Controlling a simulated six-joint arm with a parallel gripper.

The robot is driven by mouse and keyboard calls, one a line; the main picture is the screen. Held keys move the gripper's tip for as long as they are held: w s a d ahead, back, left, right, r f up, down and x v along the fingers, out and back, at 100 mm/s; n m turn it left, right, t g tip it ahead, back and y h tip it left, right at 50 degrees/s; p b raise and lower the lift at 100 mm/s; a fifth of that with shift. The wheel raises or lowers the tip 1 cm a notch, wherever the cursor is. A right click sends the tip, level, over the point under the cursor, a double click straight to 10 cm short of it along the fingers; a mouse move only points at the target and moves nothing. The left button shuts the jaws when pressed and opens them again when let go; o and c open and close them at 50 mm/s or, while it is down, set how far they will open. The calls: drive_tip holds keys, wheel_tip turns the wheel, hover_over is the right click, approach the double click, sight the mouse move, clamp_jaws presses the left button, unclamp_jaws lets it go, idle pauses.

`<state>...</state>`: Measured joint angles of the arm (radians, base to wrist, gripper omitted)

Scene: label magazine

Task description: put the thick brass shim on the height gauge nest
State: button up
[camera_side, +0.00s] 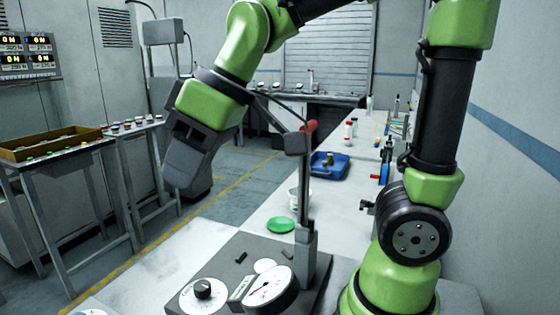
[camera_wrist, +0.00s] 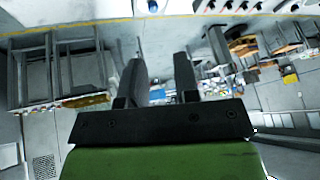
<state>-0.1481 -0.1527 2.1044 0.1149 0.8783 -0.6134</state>
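My gripper (camera_side: 183,178) hangs in the air at the left of the side view, left of the gauge stand and well above the bench. In the wrist view its two fingers (camera_wrist: 159,72) stand apart with only background between them, so it is open and empty. A gauge stand with a grey base (camera_side: 215,268), an upright column (camera_side: 304,190) and a white dial (camera_side: 268,288) stands at the front of the side view. I cannot tell which part is the nest. I cannot make out a thick brass shim in either view.
A green disc (camera_side: 281,225) lies on the bench behind the gauge. A blue tray (camera_side: 330,170) and small bottles (camera_side: 350,130) stand farther back. A side table with a brown-rimmed tray (camera_side: 45,146) is at the left. Bare bench lies left of the gauge base.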

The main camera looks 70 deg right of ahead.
drive_tip(key=shift+o, duration=0.9)
drive_tip(key=s+d+m+t+h, duration=0.1)
drive_tip(key=s+d+m+t, duration=0.1)
drive_tip(key=s+d+m, duration=0.2)
drive_tip(key=s+m, duration=0.3)
drive_tip(key=s, duration=0.3)
drive_tip(key=shift+d+m+h, duration=0.3)
drive_tip(key=shift+d, duration=0.1)
drive_tip(key=o, duration=0.4)
drive_tip(key=shift+s, duration=0.15)
